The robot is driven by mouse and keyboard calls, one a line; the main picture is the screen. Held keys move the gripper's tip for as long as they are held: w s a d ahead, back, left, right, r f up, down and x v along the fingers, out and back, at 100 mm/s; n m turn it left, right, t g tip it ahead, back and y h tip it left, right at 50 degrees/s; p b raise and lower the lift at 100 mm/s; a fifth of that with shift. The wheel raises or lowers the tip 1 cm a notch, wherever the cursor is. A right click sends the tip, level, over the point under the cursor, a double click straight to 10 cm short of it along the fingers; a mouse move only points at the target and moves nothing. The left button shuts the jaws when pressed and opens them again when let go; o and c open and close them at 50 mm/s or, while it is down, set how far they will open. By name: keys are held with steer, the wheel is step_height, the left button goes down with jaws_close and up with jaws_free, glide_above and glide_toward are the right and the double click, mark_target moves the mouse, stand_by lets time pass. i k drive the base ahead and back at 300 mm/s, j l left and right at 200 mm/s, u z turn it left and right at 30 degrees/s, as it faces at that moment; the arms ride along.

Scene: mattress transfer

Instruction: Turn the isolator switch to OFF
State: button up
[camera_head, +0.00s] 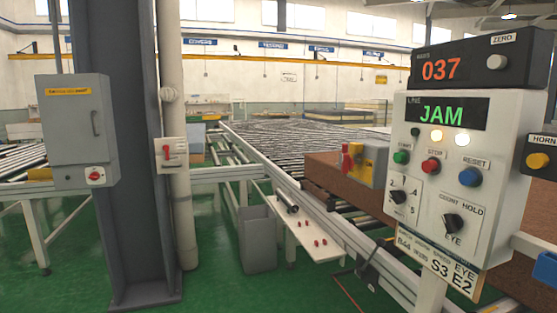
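A grey wall cabinet (78,130) hangs on the left, with a yellow label and a handle. A small red rotary knob (96,175) on a pale plate sits below its door. A white box with a red lever (167,153) is fixed to the pale pipe beside the dark column. A yellow and grey box (362,163) with red knobs sits on the conveyor side. No readable label tells which of these is the isolator switch, and I cannot read an ON or OFF mark on any. My gripper is not in view.
A white control panel (458,125) at the right reads JAM, with buttons and selector knobs. A dark counter box (470,68) above it reads 037. A dark column (120,200) stands near the cabinet. A roller conveyor (290,137) runs back. Green floor lies open in front.

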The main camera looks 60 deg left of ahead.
mark_target(348, 162)
steer(key=u, duration=1.25)
